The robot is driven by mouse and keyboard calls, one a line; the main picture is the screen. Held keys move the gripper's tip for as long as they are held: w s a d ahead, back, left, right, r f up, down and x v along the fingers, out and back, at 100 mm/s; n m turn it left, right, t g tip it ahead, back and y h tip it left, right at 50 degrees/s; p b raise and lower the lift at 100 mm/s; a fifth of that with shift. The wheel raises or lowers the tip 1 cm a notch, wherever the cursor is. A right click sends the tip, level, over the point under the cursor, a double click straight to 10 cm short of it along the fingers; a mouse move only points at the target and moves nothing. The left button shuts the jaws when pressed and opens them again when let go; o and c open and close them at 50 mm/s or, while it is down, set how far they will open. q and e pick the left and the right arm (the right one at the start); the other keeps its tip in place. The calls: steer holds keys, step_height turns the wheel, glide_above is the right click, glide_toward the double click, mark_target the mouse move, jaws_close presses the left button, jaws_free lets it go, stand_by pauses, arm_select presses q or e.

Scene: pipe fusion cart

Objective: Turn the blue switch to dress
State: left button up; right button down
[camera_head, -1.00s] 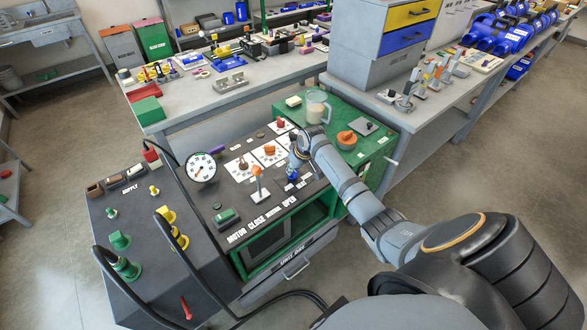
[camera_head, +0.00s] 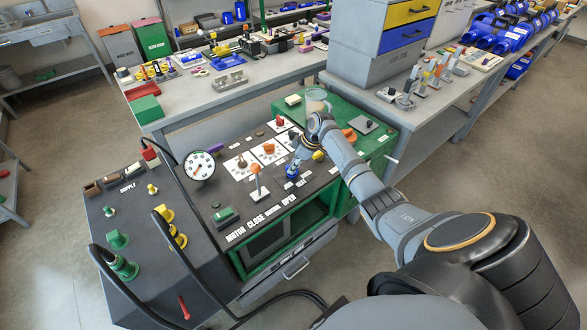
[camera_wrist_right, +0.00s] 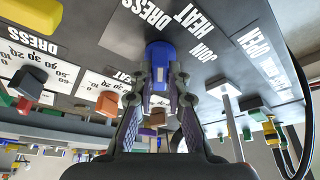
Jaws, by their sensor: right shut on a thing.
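The blue switch (camera_head: 292,172) stands on the dark sloping panel of the cart, near its front edge. In the right wrist view the blue switch (camera_wrist_right: 159,56) lies between the fingertips, with the printed words DRESS, HEAT and JOIN around its base. My right gripper (camera_head: 297,162) reaches down to it from the upper right. In the wrist view the gripper's fingers (camera_wrist_right: 160,82) are closed on the switch from both sides. The switch's pointing direction is hard to tell, since the fingers cover part of it. My left gripper is not in view.
A pressure gauge (camera_head: 199,166) and black hoses are at the left. A clear jug (camera_head: 316,101) stands behind my wrist.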

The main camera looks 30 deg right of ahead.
steer(key=shift+w+n+y+b, duration=0.1)
steer(key=shift+n+y+b, duration=0.3)
steer(key=shift+n+b, duration=0.6)
steer(key=shift+n+g, duration=0.3)
steer(key=shift+n, duration=0.1)
steer(key=c, duration=1.3)
jaws_free()
steer(key=v, duration=1.2)
